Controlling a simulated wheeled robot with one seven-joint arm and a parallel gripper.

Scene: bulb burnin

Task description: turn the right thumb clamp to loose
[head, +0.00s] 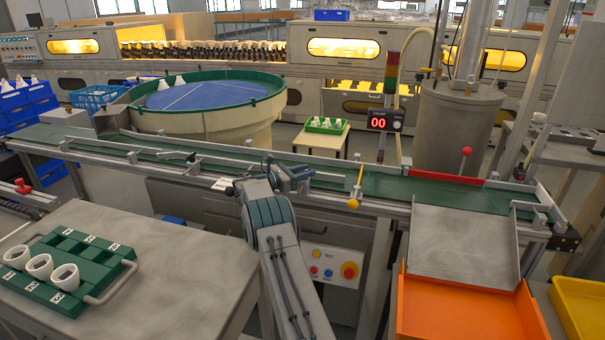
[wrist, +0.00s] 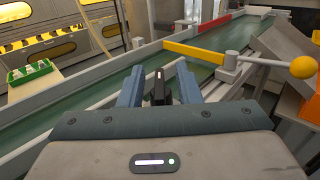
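A small black upright piece, which looks like the right thumb clamp (wrist: 159,88), stands at the near guide rail of the green conveyor in the wrist view. My gripper (wrist: 158,85) has its two blue fingers apart, one on each side of this piece. I see gaps beside it, so the fingers do not look closed on it. In the head view my gripper (head: 286,170) is over the near rail and mostly hides the clamp. Whether the clamp is tight or loose cannot be told. Another small dark fitting (head: 190,158) sits on the rail further left.
A yellow bar with a ball knob (wrist: 303,67) stands close to the right of my gripper. A red-knobbed lever (head: 466,151), a grey chute (head: 463,240) and an orange bin (head: 465,308) are further right. A green rack with white cups (head: 65,262) lies on the left table.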

